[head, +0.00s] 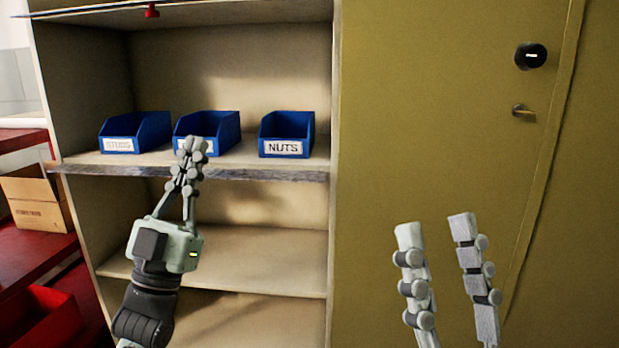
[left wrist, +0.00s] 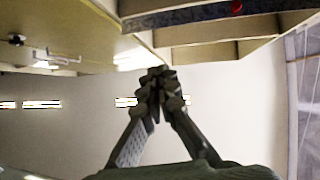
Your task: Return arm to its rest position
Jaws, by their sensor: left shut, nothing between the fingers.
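My left gripper (head: 190,150) is raised in front of the shelf unit, with its fingertips in front of the middle blue bin. Its fingers are together and hold nothing. In the left wrist view the fingers (left wrist: 158,75) meet at the tips against a pale wall. My right gripper (head: 435,225) stands upright at the lower right, in front of the yellow-green door. Its two fingers are spread apart with nothing between them.
On the shelf edge (head: 230,174) stand a bin labelled STUDS (head: 118,145), a partly hidden middle bin (head: 225,122) and a NUTS bin (head: 284,149). Lower shelves (head: 250,262) look empty. A cardboard box (head: 38,212) and a red bin (head: 45,318) are at left. The door (head: 440,130) has a handle (head: 522,111).

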